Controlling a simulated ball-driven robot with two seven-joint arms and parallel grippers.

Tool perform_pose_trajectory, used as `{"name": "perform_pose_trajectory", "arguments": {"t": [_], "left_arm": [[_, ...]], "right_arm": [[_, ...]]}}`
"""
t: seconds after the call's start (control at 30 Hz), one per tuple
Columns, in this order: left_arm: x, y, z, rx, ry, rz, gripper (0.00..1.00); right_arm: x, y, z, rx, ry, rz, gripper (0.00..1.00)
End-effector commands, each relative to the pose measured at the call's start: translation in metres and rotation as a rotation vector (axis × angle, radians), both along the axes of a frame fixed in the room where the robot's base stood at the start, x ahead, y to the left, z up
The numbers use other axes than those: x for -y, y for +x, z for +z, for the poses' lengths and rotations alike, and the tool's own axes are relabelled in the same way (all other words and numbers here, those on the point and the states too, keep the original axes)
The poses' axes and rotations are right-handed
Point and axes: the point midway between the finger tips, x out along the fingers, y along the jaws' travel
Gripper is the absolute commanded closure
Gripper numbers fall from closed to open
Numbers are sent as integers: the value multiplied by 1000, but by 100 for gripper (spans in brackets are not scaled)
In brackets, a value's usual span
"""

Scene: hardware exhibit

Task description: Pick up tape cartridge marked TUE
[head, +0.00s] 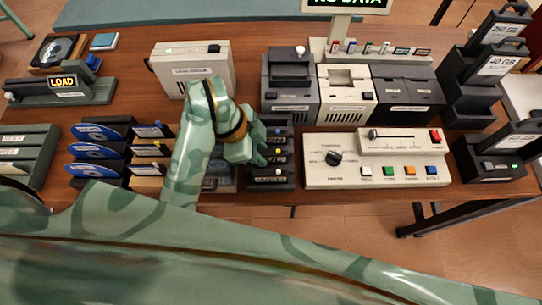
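My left arm reaches up over the front of the table, and its green gripper (258,147) is at the left side of a dark rack (271,182). The rack holds several dark slots or cartridges with small coloured marks, one yellow (278,152). The lettering on them is too small to read, so I cannot tell which is marked TUE. The gripper and forearm hide part of the rack's left side and a dark item behind the wrist. I cannot tell whether the fingers are apart or touch anything. My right gripper is not in view.
A beige control panel (318,178) with a knob and coloured buttons stands right of the rack. Beige and dark machines (346,112) stand behind it. Disc sleeves (97,152) stand left of my arm. Tall dark 40 GB drives (470,100) line the right edge.

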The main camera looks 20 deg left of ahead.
Motion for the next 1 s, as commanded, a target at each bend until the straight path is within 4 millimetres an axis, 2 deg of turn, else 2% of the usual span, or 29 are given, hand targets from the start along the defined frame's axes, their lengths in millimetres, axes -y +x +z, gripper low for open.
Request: {"name": "perform_pose_trajectory", "arguments": {"t": [0.13,0.17,0.23,0.57,0.67,0.9,1.0], "left_arm": [[0,0,1,1,0,0,75],[0,0,1,1,0,-1,80],[0,0,1,1,0,-1,100],[0,0,4,2,1,0,100],[0,1,17,5,-1,-1,100],[-1,1,73,8,2,-1,100],[-1,1,91,8,2,-2,100]], "right_arm": [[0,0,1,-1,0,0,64],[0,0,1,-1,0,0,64],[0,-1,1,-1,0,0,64],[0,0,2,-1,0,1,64],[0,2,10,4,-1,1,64],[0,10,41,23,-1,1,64],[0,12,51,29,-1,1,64]]}}
